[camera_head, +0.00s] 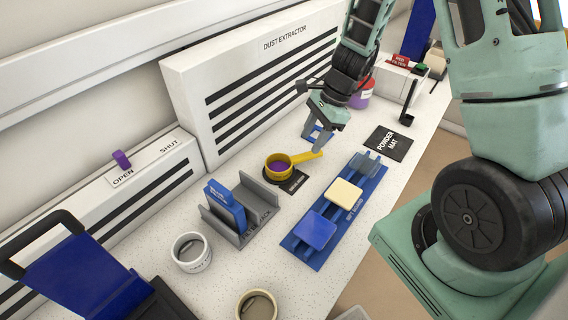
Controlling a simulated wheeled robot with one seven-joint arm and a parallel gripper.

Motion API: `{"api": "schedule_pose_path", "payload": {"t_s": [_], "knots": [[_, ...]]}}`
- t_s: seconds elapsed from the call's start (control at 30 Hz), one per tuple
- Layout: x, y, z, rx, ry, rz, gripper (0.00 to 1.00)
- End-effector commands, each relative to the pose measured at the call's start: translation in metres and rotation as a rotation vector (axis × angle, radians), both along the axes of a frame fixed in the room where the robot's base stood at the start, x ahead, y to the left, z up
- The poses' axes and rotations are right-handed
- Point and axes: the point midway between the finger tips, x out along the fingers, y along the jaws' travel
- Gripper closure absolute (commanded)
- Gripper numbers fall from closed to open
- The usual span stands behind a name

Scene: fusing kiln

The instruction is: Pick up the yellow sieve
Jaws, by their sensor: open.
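The yellow sieve (276,165) is a round cup with a purple inside and a short handle (309,156) pointing right. It sits on or over a small dark mat (294,184) in front of the dust extractor. My gripper (318,146) is open and empty, with its fingers pointing down above the right end of the sieve's handle. Whether a finger touches the handle cannot be told from this view. A blue item behind the fingers is partly hidden.
A grey rack (262,193) holding a blue plate (226,206) stands left of the sieve. A blue board (365,197) with several tiles lies in front. The black powder mat (390,143) is at right. The dust extractor (250,70) walls the back.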

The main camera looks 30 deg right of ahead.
Motion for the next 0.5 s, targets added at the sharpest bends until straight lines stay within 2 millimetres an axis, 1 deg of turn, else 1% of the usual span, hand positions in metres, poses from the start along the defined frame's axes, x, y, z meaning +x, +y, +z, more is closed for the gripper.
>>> {"api": "schedule_pose_path", "payload": {"t_s": [0.17,0.4,0.5], "knots": [[0.000,0.004,-0.010,0.001,0.003,0.000,0.55],[0.002,0.014,-0.042,0.000,0.004,-0.001,0.55],[0.003,0.017,-0.050,0.000,0.002,0.001,0.55]]}}
